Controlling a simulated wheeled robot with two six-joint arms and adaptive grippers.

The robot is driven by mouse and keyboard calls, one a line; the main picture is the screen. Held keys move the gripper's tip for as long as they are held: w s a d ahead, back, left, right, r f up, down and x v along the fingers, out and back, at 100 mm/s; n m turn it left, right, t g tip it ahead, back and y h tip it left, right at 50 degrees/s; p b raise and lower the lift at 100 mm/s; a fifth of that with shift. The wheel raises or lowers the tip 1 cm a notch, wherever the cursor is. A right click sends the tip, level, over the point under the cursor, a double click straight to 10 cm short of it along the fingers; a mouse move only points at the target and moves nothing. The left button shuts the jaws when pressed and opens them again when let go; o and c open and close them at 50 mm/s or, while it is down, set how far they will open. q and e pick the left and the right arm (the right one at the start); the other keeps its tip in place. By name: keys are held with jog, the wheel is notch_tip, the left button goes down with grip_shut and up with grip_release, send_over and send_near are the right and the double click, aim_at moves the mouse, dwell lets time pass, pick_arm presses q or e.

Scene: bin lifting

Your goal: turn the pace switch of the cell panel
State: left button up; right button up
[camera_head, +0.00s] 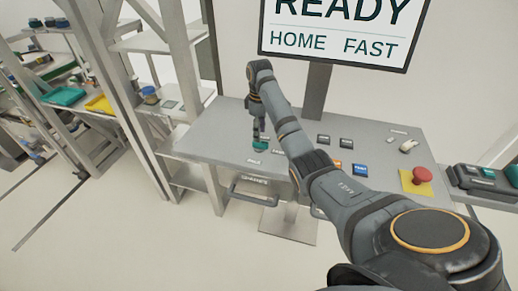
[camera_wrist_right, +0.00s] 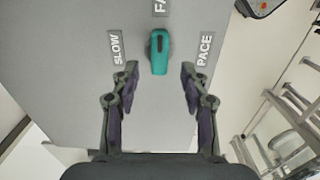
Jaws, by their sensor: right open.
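The pace switch is a teal knob (camera_wrist_right: 159,55) on the grey cell panel (camera_wrist_right: 75,60); it also shows in the head view as a small teal knob (camera_head: 260,146) near the panel's left front. In the wrist view its long side runs up the picture, and its dark mark faces a label (camera_wrist_right: 160,7) cut off after "FA". The SLOW label (camera_wrist_right: 117,48) is left of it and the PACE label (camera_wrist_right: 204,48) right. My right gripper (camera_wrist_right: 159,72) is open and empty, one finger to each side of the knob, apart from it. In the head view my right gripper (camera_head: 258,125) points down above the knob.
A screen (camera_head: 340,30) behind the panel reads READY, HOME, FAST. A red push button (camera_head: 422,175) on a yellow plate, a blue button (camera_head: 360,169) and dark buttons (camera_head: 346,142) are on the panel to the right. A handle (camera_head: 253,192) sticks out at the front.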

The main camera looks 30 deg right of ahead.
aim_at(260, 145)
jog(key=f, duration=0.4)
jog(key=shift+w+f+p, duration=0.15)
jog(key=shift+w+p, duration=0.05)
jog(key=shift+p, duration=0.15)
jog(key=shift+s+f, duration=0.15)
jog(key=shift+f, duration=0.15)
jog(key=shift+c, duration=0.9)
jog(key=c, duration=0.5)
jog(key=shift+c, duration=1.1)
pick_arm(q)
jog(key=w, duration=0.3)
jog(key=shift+w+r+t, duration=0.1)
jog(key=shift+t, duration=0.2)
pick_arm(e)
grip_shut()
